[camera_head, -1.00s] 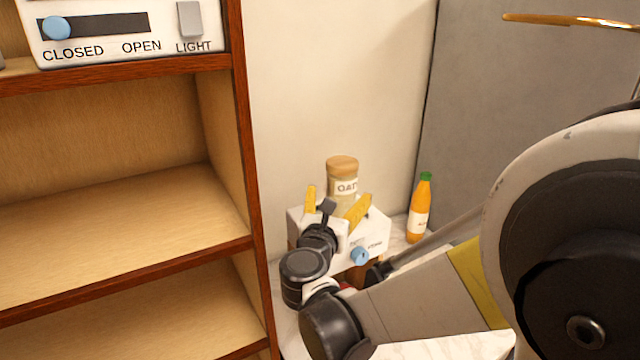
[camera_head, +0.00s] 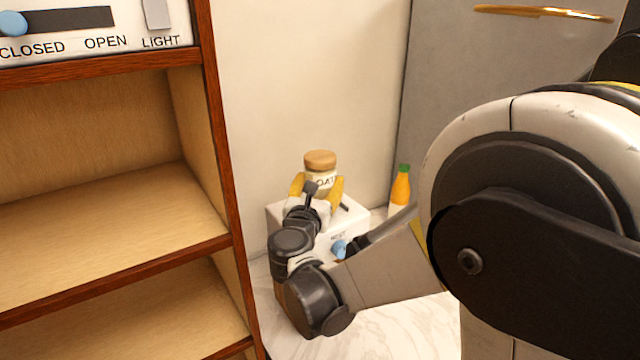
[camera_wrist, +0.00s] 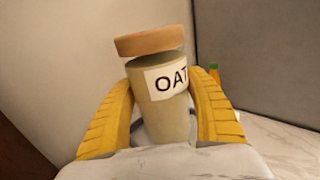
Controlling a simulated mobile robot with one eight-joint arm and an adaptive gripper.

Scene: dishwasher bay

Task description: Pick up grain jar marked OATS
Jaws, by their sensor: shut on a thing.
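The grain jar with a tan lid and a white label reading "OAT", its last letter hidden, (camera_head: 320,163) is at the white box in the head view. It fills the middle of the wrist view (camera_wrist: 165,115), tilted a little. My gripper (camera_head: 317,187) is shut on the jar, with one yellow finger on each side of its body. In the wrist view my gripper (camera_wrist: 162,105) has both fingers against the jar. I cannot tell whether the jar's base still touches the box.
The white box (camera_head: 350,216) with a blue knob is below the jar. An orange bottle with a green cap (camera_head: 400,188) stands to the right. A wooden shelf unit (camera_head: 215,150) rises on the left. Pale walls are close behind. Marble counter (camera_head: 400,325) is bare in front.

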